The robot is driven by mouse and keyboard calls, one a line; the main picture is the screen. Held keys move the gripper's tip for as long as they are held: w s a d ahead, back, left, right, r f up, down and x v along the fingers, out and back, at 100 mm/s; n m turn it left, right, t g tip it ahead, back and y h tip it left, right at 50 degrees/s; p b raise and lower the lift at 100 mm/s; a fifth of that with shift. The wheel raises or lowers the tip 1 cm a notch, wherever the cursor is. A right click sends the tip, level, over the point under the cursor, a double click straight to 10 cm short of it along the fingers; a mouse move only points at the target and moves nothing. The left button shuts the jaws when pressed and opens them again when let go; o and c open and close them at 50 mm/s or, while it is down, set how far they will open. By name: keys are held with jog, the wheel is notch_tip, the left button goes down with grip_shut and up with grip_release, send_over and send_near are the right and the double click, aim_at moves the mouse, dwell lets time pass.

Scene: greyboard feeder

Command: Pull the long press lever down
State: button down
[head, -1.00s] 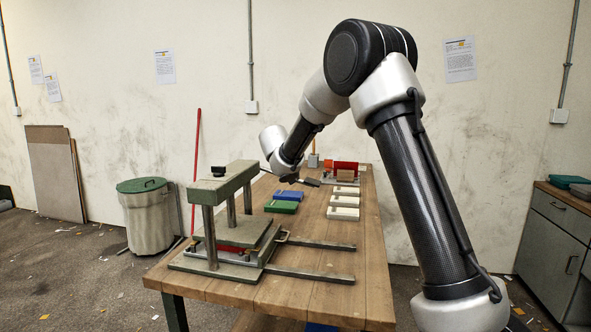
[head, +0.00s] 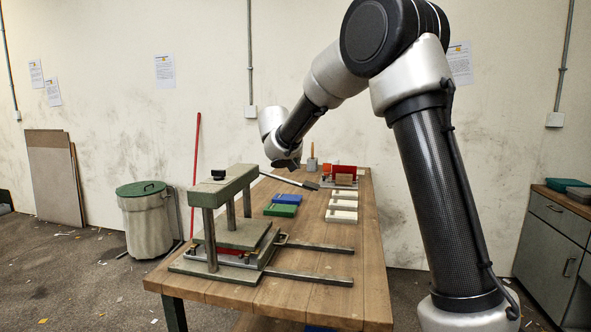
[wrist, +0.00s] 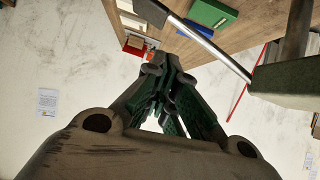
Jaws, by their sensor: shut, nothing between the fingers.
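The long press lever (head: 290,180) is a thin metal bar with a dark grip (head: 312,185) at its free end. It sticks out to the right from the head of the grey-green press (head: 228,187) and slopes slightly down toward the grip. In the wrist view the lever (wrist: 208,43) crosses the upper right, beyond my fingers. My gripper (head: 291,166) is just above the lever in the head view. In the wrist view its green-padded fingers (wrist: 168,62) are closed together and empty. I cannot tell whether they touch the lever.
Green (head: 279,210) and blue (head: 285,198) blocks lie on the wooden table (head: 310,240) beyond the press. Several pale blocks (head: 342,204) lie to the right, and a red fixture (head: 344,172) stands behind. Two rails (head: 315,277) extend from the press base.

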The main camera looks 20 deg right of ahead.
jog(key=shift+s+d+v, duration=0.1)
jog(key=shift+d+v, duration=0.05)
jog(key=shift+v, duration=0.95)
jog(key=shift+s+d+v, duration=0.15)
jog(key=shift+v, duration=0.95)
jog(key=s+d+f+n+g, duration=0.3)
jog(key=s+d+f, duration=0.1)
jog(key=s, duration=0.5)
jog(key=s+d+f+n+g, duration=0.3)
jog(key=s+d+f+n, duration=0.1)
jog(key=s, duration=0.5)
jog(key=s+m+t+y, duration=0.1)
jog(key=s+y, duration=0.5)
jog(key=s, duration=2)
jog(key=shift+s+d+r, duration=0.35)
jog(key=shift+s+d, duration=0.05)
jog(key=shift+d, duration=0.05)
